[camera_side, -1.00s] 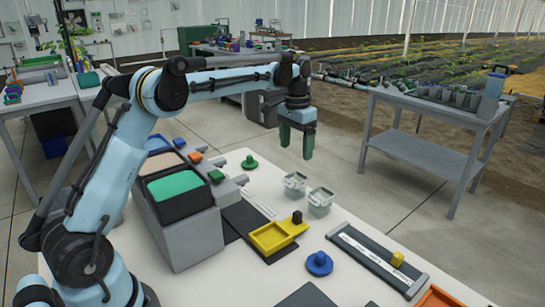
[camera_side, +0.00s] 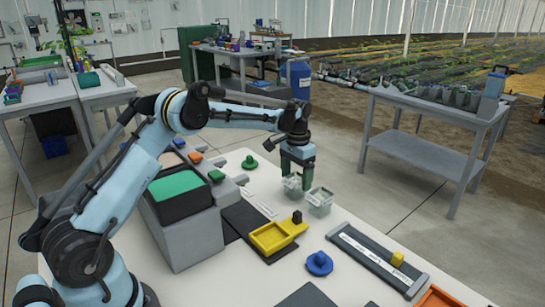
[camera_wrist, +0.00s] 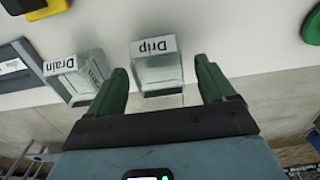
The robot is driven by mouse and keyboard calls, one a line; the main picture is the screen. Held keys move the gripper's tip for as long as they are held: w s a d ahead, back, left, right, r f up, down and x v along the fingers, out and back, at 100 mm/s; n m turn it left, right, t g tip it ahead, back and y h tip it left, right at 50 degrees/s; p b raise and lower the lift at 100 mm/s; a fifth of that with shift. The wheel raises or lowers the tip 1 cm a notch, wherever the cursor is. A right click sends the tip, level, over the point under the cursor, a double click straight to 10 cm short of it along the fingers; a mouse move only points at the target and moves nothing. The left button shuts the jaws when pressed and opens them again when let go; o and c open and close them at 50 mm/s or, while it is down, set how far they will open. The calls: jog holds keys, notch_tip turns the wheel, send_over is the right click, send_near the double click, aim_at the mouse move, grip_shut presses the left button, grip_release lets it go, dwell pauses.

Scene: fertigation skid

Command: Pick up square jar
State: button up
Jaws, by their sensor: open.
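Two clear square jars stand side by side on the white table. In the wrist view their labels read "Drip" on one jar (camera_wrist: 160,72) and "Drain" on the other (camera_wrist: 75,80). My gripper (camera_side: 297,176) is open, with its green fingers pointing down at the left jar (camera_side: 291,186) in the side view. The right jar (camera_side: 320,201) stands close beside it. In the wrist view my open gripper (camera_wrist: 162,70) has the Drip jar between its fingertips, with no clear contact. The Drain jar lies just outside the left finger.
A green knob (camera_side: 249,162) stands behind and left of the jars. A yellow tray (camera_side: 268,238), a blue knob (camera_side: 319,264) and a dark rail fixture (camera_side: 375,258) are nearer the camera. Dark bins (camera_side: 178,196) stand at left. The table's edge runs close behind the jars.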

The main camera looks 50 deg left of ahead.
jog(key=shift+f, duration=1.45)
jog(key=shift+c, duration=0.3)
jog(key=c, duration=1)
jog(key=shift+r, duration=0.15)
